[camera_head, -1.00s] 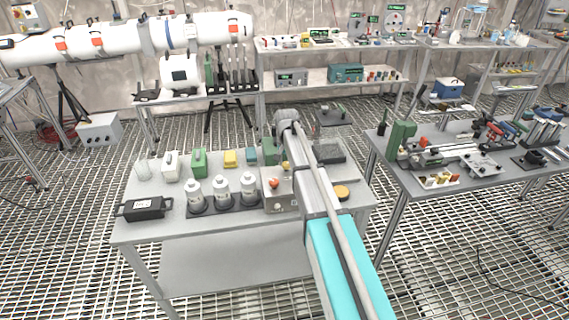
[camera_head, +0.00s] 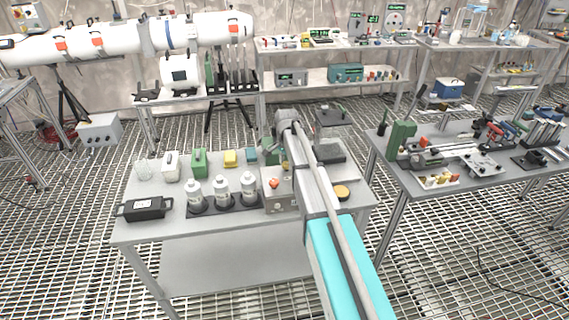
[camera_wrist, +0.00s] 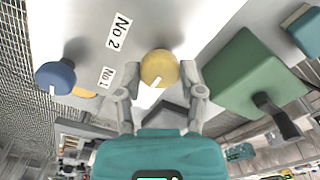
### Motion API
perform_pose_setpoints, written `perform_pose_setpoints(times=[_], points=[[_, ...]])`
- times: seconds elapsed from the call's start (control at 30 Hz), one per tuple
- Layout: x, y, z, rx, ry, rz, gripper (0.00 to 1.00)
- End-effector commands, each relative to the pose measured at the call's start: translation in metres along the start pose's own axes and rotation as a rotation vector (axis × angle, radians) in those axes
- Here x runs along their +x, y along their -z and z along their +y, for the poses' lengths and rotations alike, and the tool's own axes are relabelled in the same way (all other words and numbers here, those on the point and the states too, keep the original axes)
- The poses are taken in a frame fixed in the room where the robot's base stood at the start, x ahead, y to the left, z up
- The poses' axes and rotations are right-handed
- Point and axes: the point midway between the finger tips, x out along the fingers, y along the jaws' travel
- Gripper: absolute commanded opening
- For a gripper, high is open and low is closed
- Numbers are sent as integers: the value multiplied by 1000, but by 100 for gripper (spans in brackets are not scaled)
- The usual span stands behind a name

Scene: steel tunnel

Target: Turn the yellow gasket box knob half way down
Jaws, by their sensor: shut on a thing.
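The yellow knob (camera_wrist: 159,67) is a round cap on the grey face of the gasket box (camera_wrist: 200,20). A white pointer mark on it slants toward the lower left in the wrist view. My gripper (camera_wrist: 160,76) is shut on the knob, one finger at each side. Two labels, "No 2" and "No 1", sit left of the knob. In the head view the grey box (camera_head: 279,204) stands on the table with a red knob (camera_head: 274,183) on it. My arm hides part of the box there.
A blue knob (camera_wrist: 55,77) sticks out left of the yellow one in the wrist view, and a green box (camera_wrist: 245,80) stands close on the right. On the table (camera_head: 225,228) are bottles (camera_head: 221,190) and a black case (camera_head: 144,207).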

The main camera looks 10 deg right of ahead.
Motion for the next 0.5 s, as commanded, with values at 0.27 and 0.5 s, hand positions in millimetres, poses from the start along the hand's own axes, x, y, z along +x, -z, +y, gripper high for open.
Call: perform_pose_setpoints(times=[0.27, 0.5], points=[[1, -3, 2, -3, -4, -7, 63], [0, -2, 1, -3, -2, -4, 85]])
